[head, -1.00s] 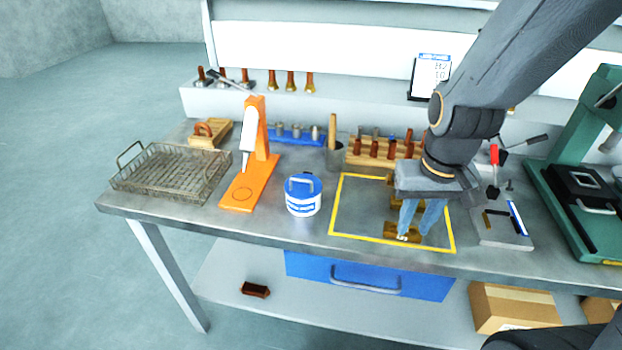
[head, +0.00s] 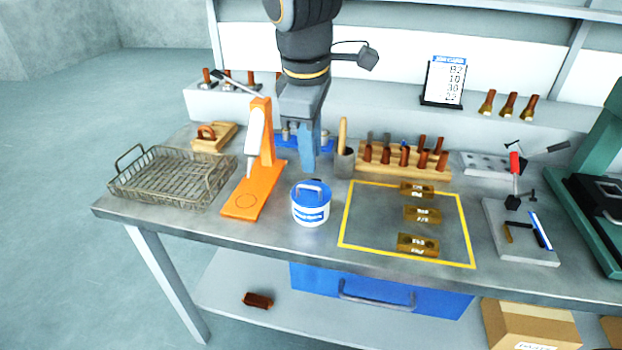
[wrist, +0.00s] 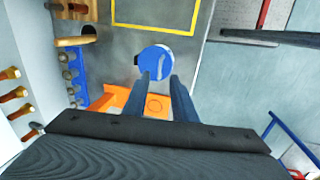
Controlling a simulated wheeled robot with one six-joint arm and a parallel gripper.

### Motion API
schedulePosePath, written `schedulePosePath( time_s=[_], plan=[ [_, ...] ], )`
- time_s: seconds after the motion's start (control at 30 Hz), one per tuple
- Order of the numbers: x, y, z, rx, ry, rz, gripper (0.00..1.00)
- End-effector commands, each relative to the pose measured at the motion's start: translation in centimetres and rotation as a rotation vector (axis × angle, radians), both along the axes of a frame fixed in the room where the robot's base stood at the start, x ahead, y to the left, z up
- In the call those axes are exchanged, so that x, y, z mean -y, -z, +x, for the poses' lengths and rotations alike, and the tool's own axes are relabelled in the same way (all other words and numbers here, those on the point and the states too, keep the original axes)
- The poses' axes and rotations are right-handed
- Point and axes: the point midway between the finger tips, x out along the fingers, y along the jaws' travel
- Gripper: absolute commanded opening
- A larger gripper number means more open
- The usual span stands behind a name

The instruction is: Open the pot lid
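The pot (head: 310,207) is a small white tub with a blue label, standing on the bench between the orange stand and the yellow outline. Its blue lid (head: 309,190) is on and has a raised handle. In the wrist view the lid (wrist: 155,61) shows from above as a blue disc with a handle across it. My gripper (head: 311,163) is above and behind the pot in the head view, pointing down. In the wrist view its two blue-grey fingers (wrist: 160,80) stand apart with nothing between them, the tips near the lid's edge.
An orange stand (head: 262,165) is just left of the pot, with a wire basket (head: 172,178) beyond it. A yellow outline (head: 345,222) on the right encloses several brass blocks (head: 418,245). A grey cup (head: 341,163) with a wooden handle stands behind the pot.

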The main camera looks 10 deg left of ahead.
Motion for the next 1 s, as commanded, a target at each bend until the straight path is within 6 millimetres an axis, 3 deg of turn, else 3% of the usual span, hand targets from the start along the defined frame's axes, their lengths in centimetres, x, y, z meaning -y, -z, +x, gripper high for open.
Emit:
schedulePosePath(
  time_s=[0.17, 0.6, 0.97, 1.0],
  plan=[
    [-0.6, 0.9, 0.0, -0.001, -0.034, -0.011, 0.25],
    [-0.4, 6.7, 1.2, -0.001, -0.029, -0.009, 0.25],
    [-0.4, 7.4, 1.4, 0.002, -0.029, -0.006, 0.25],
    [-0.4, 7.4, 1.4, 0.002, -0.029, -0.006, 0.22]
  ],
)
